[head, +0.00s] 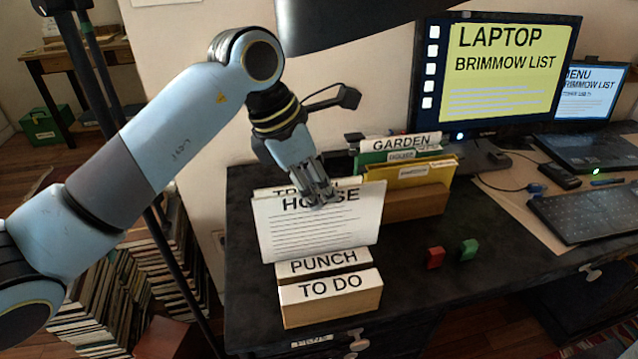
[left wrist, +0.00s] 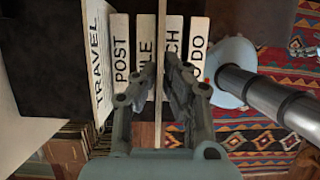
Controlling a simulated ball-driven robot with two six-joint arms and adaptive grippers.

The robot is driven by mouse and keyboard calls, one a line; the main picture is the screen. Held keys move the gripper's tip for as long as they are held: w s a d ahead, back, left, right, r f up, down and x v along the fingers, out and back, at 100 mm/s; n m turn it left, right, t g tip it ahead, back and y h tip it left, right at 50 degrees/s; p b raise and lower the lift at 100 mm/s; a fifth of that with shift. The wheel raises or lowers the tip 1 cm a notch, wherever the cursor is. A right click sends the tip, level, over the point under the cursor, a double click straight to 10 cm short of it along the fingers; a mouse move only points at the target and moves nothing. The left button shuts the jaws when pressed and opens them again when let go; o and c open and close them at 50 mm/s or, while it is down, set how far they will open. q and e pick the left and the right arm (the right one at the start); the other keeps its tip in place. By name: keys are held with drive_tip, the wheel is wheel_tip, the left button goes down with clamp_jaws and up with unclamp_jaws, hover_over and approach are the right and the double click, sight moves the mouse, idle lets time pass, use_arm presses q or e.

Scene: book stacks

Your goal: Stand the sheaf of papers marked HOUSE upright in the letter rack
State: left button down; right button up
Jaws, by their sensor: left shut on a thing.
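The white sheaf marked HOUSE (head: 318,232) is upright above the wooden letter rack (head: 335,309), whose PUNCH and TO DO labels show in front of it. My left gripper (head: 326,197) is shut on the sheaf's top edge. In the left wrist view the sheaf (left wrist: 160,60) is edge-on between the fingers (left wrist: 160,85), over the rack's FILE and PUNCH labels. A TRAVEL sheaf (left wrist: 97,58) stands at the rack's far end, next to the POST label (left wrist: 120,60). I cannot tell whether the HOUSE sheaf's lower edge is seated in a slot.
A wooden holder (head: 418,204) with GARDEN (head: 400,142) and other folders stands behind to the right. Red (head: 435,257) and green (head: 468,249) small objects lie right of the rack. A monitor (head: 490,70) and keyboard (head: 590,212) are farther right.

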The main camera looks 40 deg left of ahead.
use_arm(q)
drive_tip(key=shift+f+b, duration=2.45)
drive_tip(key=shift+f, duration=0.6)
use_arm(e)
drive_tip(key=shift+s+a+f, duration=0.1)
drive_tip(key=shift+s+f, duration=0.1)
drive_tip(key=shift+f, duration=0.7)
drive_tip(key=shift+s+d+f, duration=0.1)
drive_tip(key=shift+s+f, duration=0.15)
drive_tip(key=shift+f, duration=0.6)
drive_tip(key=shift+s+a+f, duration=0.1)
drive_tip(key=shift+s+f, duration=0.1)
drive_tip(key=shift+f, duration=0.7)
use_arm(q)
drive_tip(key=c, duration=1.4)
unclamp_jaws()
drive_tip(key=shift+r, duration=0.1)
drive_tip(key=v, duration=1.1)
drive_tip(key=shift+s+a+r, duration=0.1)
drive_tip(key=shift+r, duration=0.05)
drive_tip(key=shift+s+r, duration=0.15)
drive_tip(key=shift+r, duration=0.1)
